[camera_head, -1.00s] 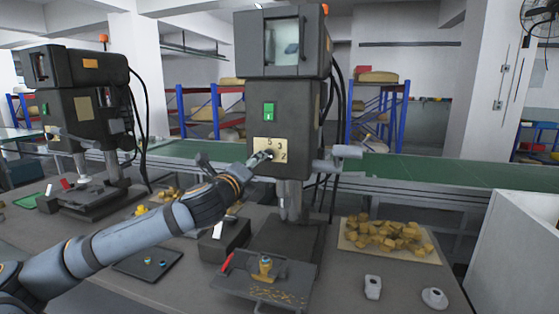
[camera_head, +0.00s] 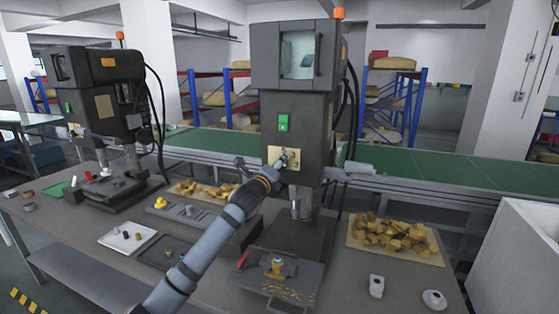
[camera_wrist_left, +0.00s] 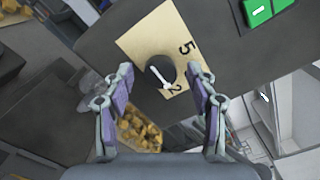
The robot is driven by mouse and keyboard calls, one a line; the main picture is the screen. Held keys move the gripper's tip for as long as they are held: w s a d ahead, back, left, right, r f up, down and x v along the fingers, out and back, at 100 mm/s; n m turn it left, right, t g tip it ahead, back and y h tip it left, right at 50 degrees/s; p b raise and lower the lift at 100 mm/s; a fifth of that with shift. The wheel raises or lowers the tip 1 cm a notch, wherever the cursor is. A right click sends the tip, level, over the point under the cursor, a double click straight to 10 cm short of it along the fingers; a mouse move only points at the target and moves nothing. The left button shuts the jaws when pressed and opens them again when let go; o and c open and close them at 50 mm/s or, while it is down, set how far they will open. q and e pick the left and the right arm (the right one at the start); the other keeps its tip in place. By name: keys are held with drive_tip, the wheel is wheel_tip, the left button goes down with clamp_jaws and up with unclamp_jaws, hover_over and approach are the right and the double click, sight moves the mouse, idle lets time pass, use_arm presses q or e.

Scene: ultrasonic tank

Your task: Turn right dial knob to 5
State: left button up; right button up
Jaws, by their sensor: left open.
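The right machine (camera_head: 298,105) has a brass-coloured dial plate (camera_head: 273,151) on its front, also in the left wrist view (camera_wrist_left: 150,35). In the wrist view, the dark round knob (camera_wrist_left: 157,66) has a white pointer mark directed toward the digit 2. The digit 5 shows farther up the plate. My left gripper (camera_head: 283,162) is at the dial plate and partly hides it. In the wrist view the left gripper (camera_wrist_left: 164,82) is open, its two fingers apart on either side of the knob. I cannot tell whether either finger touches it. My right gripper is not in view.
Green buttons (camera_head: 283,123) sit above the dial. A vise with a red handle (camera_head: 241,261) stands below. A tray of yellowish pieces (camera_head: 392,240) lies to the right. A second machine (camera_head: 98,95) stands left. A green conveyor (camera_head: 430,168) runs behind.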

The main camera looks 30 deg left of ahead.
use_arm(q)
drive_tip(key=shift+w+a, duration=0.1)
drive_tip(key=shift+w, duration=0.4)
drive_tip(key=shift+c, duration=0.4)
drive_tip(key=c, duration=1.1)
drive_tip(key=shift+n, duration=0.4)
drive_tip(key=n, duration=1.7)
drive_tip(key=shift+f+b, duration=0.3)
drive_tip(key=shift+b, duration=0.05)
